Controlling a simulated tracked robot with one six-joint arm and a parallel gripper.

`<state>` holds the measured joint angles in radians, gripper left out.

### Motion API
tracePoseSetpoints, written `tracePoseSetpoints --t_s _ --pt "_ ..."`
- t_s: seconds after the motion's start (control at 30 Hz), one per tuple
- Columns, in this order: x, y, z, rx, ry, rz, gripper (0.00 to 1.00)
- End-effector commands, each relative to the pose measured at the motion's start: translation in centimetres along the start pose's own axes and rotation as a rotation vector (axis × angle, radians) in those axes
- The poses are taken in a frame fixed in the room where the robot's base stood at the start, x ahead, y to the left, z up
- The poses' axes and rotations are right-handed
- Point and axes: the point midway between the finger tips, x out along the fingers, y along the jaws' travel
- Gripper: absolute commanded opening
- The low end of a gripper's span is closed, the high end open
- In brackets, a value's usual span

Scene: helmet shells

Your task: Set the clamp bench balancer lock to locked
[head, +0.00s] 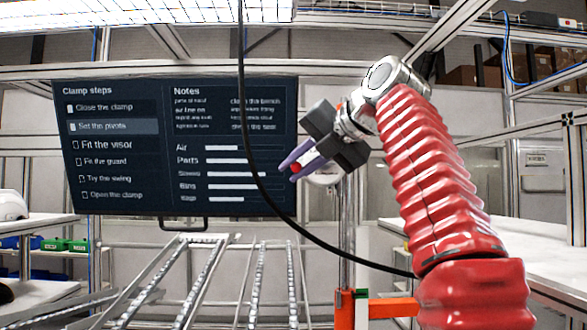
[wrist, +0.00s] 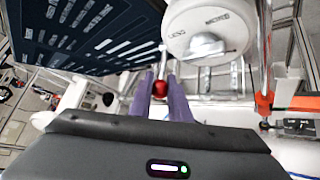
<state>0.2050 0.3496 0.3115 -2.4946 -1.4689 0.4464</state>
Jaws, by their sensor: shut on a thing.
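The balancer is a white round drum (wrist: 208,28) at the top of the wrist view, with small dark lettering I cannot read surely. In the head view, part of the white drum (head: 326,179) shows behind my gripper. A red ball knob (wrist: 160,89) sits between my gripper's purple fingers (wrist: 160,84), which are shut on it. In the head view, my gripper (head: 290,168) points left in front of the screen, with a bit of red between its fingers. How the knob joins the drum, and the lock's exact setting, I cannot tell.
A dark screen (head: 180,145) listing clamp steps hangs behind my gripper, its "Set the pivots" row highlighted. A black cable (head: 262,190) hangs across the screen. A metal post (head: 348,230) with an orange bracket (head: 390,308) stands below. Metal rails (head: 210,270) slope at lower left.

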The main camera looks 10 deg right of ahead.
Motion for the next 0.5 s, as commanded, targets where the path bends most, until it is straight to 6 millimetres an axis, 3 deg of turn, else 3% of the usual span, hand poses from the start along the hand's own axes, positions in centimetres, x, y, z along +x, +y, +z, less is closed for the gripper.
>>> tracePoseSetpoints --t_s 0.03,0.07,0.2,0.3,0.5 --pt "-0.07 -0.09 -0.16 0.0 0.006 -0.004 0.0" --pt "-0.07 -0.1 -0.18 -0.001 0.006 -0.005 0.19" --pt "-0.04 -0.08 -0.17 -0.001 0.006 -0.004 0.29" --pt "-0.01 -0.07 -0.16 -0.001 0.006 -0.004 0.35" --pt "0.01 -0.05 -0.16 -0.001 0.005 -0.003 0.35"
